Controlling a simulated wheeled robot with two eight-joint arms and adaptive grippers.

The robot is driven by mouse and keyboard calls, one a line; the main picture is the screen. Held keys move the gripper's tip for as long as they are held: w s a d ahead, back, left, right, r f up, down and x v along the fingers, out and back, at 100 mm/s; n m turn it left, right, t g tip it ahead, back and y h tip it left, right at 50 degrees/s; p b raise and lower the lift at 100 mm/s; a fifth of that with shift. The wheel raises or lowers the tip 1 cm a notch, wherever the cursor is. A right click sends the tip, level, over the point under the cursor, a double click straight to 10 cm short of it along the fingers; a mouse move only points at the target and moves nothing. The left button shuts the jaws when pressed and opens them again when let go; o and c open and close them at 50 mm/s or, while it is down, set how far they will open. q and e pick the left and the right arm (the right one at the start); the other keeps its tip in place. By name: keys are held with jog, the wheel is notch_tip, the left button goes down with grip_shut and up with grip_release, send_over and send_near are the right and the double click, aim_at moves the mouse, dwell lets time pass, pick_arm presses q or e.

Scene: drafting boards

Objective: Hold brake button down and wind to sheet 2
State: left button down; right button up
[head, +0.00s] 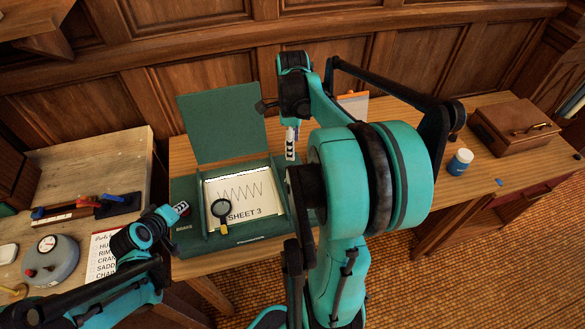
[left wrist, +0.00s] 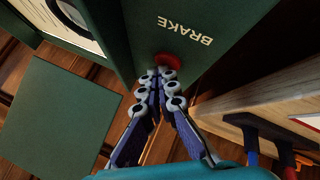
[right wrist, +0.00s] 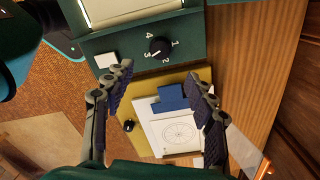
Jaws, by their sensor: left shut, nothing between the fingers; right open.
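A green box (head: 187,243) with a raised lid (head: 220,122) stands on the desk, with a page reading "SHEET 3" (head: 262,206) in its window. In the left wrist view a red button (left wrist: 168,60) sits beside the word BRAKE. My left gripper (head: 182,209) is shut and empty, its fingertips right at the red button; I cannot tell how far it is pressed. In the right wrist view a black knob (right wrist: 158,46) on the box's side is ringed by numbers 1 to 4, its white mark towards 3. My right gripper (right wrist: 160,80) is open, short of the knob.
A magnifier (head: 221,211) lies over the page. Beside the knob are a white square (right wrist: 106,60) and a board with a wheel drawing (right wrist: 180,133) and a blue block (right wrist: 173,98). A blue jar (head: 460,162) and wooden case (head: 510,130) stand right; a round gauge (head: 50,260) left.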

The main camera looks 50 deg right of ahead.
aim_at(292, 169)
notch_tip(292, 169, down, 12)
dwell(0.6)
jog(key=shift+c, duration=0.4)
jog(key=c, duration=1.1)
